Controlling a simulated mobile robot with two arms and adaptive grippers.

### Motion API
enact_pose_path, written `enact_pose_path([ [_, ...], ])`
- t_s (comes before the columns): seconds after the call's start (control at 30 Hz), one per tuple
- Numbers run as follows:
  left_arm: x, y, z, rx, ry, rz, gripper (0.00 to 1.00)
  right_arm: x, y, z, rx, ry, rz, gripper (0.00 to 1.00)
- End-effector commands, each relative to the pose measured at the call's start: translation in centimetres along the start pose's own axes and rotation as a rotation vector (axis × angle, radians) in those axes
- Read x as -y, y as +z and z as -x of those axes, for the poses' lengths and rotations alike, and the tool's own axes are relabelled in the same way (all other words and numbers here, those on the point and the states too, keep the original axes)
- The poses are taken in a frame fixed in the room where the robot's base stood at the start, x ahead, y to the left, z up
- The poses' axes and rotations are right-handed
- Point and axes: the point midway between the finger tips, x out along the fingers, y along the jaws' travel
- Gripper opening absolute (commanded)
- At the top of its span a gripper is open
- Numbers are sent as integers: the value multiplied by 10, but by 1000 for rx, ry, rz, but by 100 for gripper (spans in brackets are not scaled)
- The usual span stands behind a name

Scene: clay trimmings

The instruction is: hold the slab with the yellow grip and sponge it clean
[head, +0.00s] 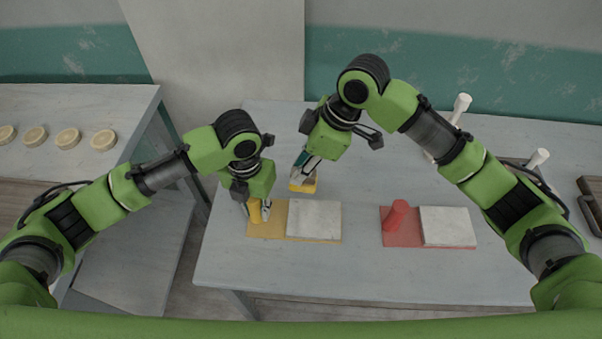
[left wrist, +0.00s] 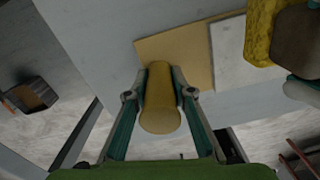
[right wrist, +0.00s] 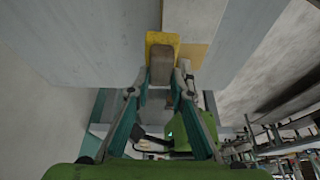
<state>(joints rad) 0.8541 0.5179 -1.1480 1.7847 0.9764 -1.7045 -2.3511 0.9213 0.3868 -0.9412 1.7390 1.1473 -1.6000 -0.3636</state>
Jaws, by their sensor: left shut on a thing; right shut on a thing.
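The white slab (head: 314,221) lies flat on a yellow board (head: 266,233), with the upright yellow grip (head: 256,211) at the board's left end. My left gripper (head: 258,209) is shut on the yellow grip; the left wrist view shows a finger on each side of the grip (left wrist: 160,98). My right gripper (right wrist: 161,84) is shut on the brownish block of a yellow sponge (right wrist: 164,38). In the head view the sponge (head: 304,187) is just behind the slab's far left edge. I cannot tell how high it is above the table.
A red board with a red grip (head: 397,215) and another pale slab (head: 447,226) lies to the right. White posts (head: 461,106) stand behind it, and a dark tray (head: 588,207) is at the far right. Several round tan discs (head: 67,139) sit on the left table.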

Motion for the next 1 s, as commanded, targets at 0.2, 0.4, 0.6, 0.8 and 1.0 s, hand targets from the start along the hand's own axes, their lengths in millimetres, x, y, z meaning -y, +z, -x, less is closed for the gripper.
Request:
enact_pose_path([
  [0.2, 0, 0, 0, 0, 0, 0, 0, 0, -6, 15, -1, 2, 1, 0],
  [0.4, 0, 0, 0, 0, 0, 0, 0, 0, -8, 19, 0, 0, 0, 0],
  [0.6, 0, 0, 0, 0, 0, 1, 0, 0, -8, 19, 0, 0, 1, 0],
  [0.8, 0, 0, 0, -1, 1, 1, 0, 0, -8, 18, 0, 0, 1, 0],
  [1.0, 0, 0, 0, 0, 1, 1, 42, 0, -8, 18, 0, 0, 1, 0],
])
